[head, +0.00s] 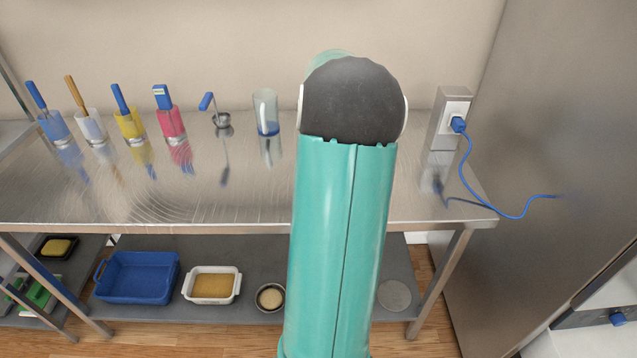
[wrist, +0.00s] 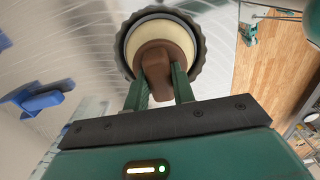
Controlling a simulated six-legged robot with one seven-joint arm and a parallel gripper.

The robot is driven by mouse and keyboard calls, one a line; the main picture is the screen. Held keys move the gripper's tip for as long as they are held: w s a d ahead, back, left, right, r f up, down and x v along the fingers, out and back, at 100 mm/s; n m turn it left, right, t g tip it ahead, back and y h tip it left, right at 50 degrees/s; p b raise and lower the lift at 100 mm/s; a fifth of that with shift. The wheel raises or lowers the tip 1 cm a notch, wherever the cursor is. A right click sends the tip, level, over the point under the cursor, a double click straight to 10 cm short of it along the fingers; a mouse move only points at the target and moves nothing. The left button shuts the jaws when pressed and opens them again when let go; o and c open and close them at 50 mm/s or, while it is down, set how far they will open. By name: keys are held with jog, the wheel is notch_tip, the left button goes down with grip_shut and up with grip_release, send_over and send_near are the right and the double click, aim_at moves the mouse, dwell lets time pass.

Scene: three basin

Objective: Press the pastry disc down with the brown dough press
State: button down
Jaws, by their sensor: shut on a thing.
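In the wrist view my gripper (wrist: 160,73) is shut on the handle of the brown dough press (wrist: 158,52). The round base of the press lies inside a dark, fluted round tin (wrist: 200,42). A pale cream ring, which looks like the pastry disc (wrist: 160,16), shows around the press inside the tin. The press covers the middle of the disc. I cannot tell whether the press touches it. In the head view my own arm hides the gripper, the press and this tin.
Colored cups with tools (head: 131,127) line the back of the steel counter (head: 200,190). A clear glass (head: 266,112) stands left of my arm, an outlet post (head: 449,118) with a blue cord right. The lower shelf holds a blue basin (head: 138,277) and a white dish (head: 212,300).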

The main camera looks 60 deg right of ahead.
jog(key=shift+f, duration=1.15)
dwell(0.8)
jog(key=shift+r, duration=1.5)
jog(key=shift+f, duration=1.7)
